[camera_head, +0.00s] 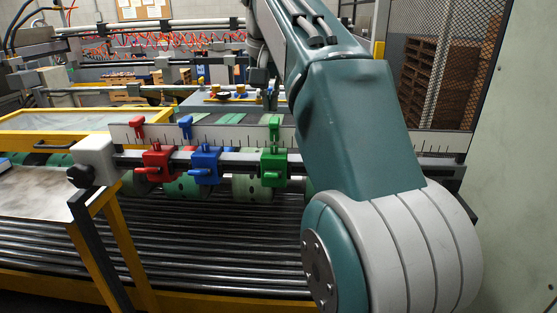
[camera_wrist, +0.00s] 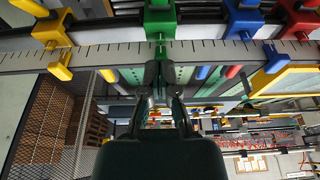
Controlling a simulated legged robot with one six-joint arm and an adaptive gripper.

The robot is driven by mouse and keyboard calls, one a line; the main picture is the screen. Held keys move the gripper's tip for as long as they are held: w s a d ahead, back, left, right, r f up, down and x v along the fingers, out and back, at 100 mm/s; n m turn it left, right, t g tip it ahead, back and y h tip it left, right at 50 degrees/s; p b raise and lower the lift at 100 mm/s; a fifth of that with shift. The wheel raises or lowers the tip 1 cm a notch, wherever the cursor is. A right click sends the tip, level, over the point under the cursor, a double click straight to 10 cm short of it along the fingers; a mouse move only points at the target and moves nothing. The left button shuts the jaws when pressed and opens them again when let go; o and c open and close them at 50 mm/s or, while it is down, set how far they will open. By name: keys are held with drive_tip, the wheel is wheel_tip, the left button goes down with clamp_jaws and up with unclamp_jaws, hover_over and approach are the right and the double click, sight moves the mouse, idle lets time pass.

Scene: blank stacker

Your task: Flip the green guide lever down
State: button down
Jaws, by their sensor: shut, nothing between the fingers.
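The green guide (camera_head: 273,167) is a block on the long bar in the head view, with its green lever (camera_head: 275,125) standing up in front of the white ruler strip. In the wrist view, which looks inverted, the green guide (camera_wrist: 160,18) is at the top middle and its lever (camera_wrist: 161,50) points down in the picture. My gripper (camera_wrist: 156,72) is shut and empty, with its fingertips close to the lever's free end. I cannot tell whether they touch. My arm hides part of the head view.
The red guide (camera_head: 158,165) and blue guide (camera_head: 205,166) sit left of the green one, with their levers also up. A yellow guide (camera_wrist: 50,28) shows in the wrist view and is hidden in the head view. Dark rollers (camera_head: 200,235) lie below the bar.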

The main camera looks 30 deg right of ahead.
drive_tip(key=shift+a+r, duration=0.15)
drive_tip(key=shift+a, duration=0.15)
hover_over(270, 175)
drive_tip(key=w+d, duration=0.2)
drive_tip(key=w, duration=0.1)
wheel_tip(270, 175, down, 10)
drive_tip(key=shift+s+a+r, duration=0.1)
drive_tip(key=shift+a+r, duration=0.05)
drive_tip(key=shift+r, duration=0.05)
drive_tip(key=shift+s+a+f, duration=0.2)
drive_tip(key=shift+s+f, duration=0.1)
drive_tip(key=shift+f, duration=0.35)
drive_tip(key=shift+s+a+f, duration=0.15)
drive_tip(key=shift+s+f, duration=0.15)
drive_tip(key=shift+f, duration=0.3)
drive_tip(key=shift+s+a+f, duration=0.15)
drive_tip(key=shift+s+f, duration=0.05)
drive_tip(key=shift+f, duration=0.3)
